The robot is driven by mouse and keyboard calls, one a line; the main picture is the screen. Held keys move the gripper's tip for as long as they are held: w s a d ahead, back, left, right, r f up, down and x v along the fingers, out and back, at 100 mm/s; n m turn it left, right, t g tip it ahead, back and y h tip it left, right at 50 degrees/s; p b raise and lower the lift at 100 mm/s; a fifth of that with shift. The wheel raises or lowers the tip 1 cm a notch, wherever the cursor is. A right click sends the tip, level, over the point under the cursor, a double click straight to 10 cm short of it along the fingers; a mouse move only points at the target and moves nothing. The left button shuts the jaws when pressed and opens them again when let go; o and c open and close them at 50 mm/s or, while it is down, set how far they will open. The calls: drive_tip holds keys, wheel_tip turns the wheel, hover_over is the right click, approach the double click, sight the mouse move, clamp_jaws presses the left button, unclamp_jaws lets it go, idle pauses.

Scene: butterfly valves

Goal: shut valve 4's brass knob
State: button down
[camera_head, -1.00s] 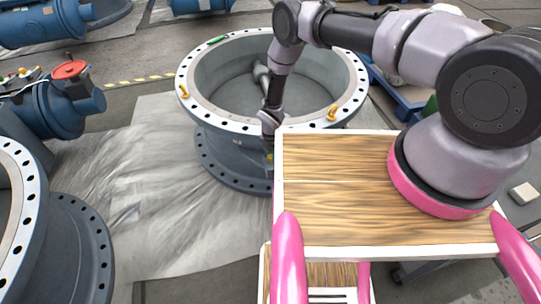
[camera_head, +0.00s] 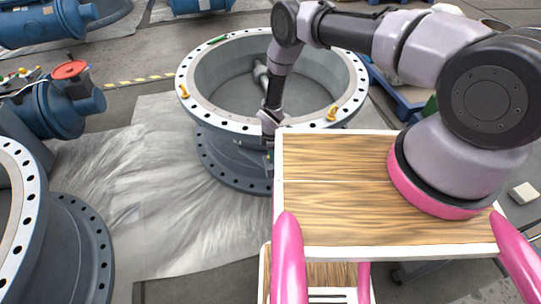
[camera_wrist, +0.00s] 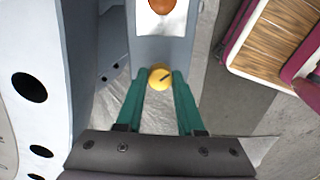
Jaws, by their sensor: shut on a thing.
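The brass knob (camera_wrist: 160,77) is a round yellow disc with a dark slanted mark on its face. It sits on a grey-blue valve body, between the two teal fingers of my gripper (camera_wrist: 158,84). The fingers are shut on the knob, one on each side. In the head view my wrist reaches down at the near side of the large grey flanged valve (camera_head: 228,142). There the fingertips and the knob are mostly hidden by the wrist and the wooden deck edge. No valve number is readable.
An orange-brown round part (camera_wrist: 160,5) is above the knob in the wrist view. A flange with dark bolt holes (camera_wrist: 30,88) stands close at left. In the head view, another flanged valve (camera_head: 75,245) and a blue actuator with a red handwheel (camera_head: 70,70) are at left.

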drive_tip(key=m, duration=0.4)
drive_tip(key=shift+m, duration=1.9)
drive_tip(key=c, duration=0.5)
unclamp_jaws()
wheel_tip(320, 180, up, 11)
drive_tip(key=shift+f, duration=0.1)
